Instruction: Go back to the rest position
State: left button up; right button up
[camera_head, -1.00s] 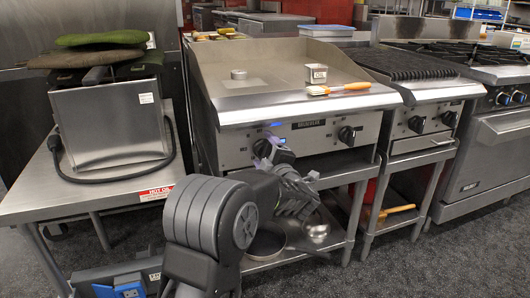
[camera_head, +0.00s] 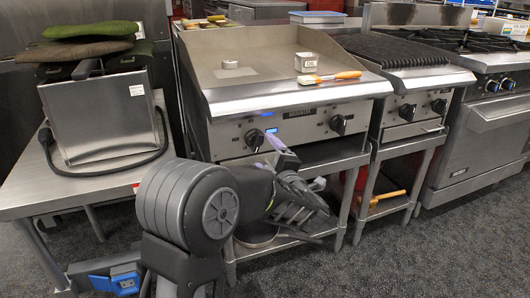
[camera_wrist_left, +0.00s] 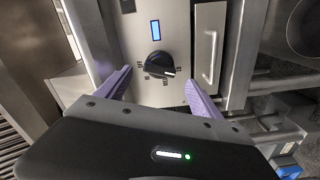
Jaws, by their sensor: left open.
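My left gripper (camera_head: 278,152) is in front of the griddle's front panel. In the left wrist view, its two purple fingers (camera_wrist_left: 158,88) are spread apart with nothing between them. A black control knob (camera_wrist_left: 158,62) shows beyond the fingers, apart from them, with a small blue display beside it. In the head view the left knob (camera_head: 254,139) is just left of the fingertips. My right gripper is not in these views.
The griddle (camera_head: 262,82) bears a small metal container (camera_head: 308,62) and an orange-handled brush (camera_head: 331,77). A steel table (camera_head: 28,190) with a metal box (camera_head: 100,118) stands at left. A char grill (camera_head: 400,60) and stove (camera_head: 495,110) stand at right. Open floor lies in front.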

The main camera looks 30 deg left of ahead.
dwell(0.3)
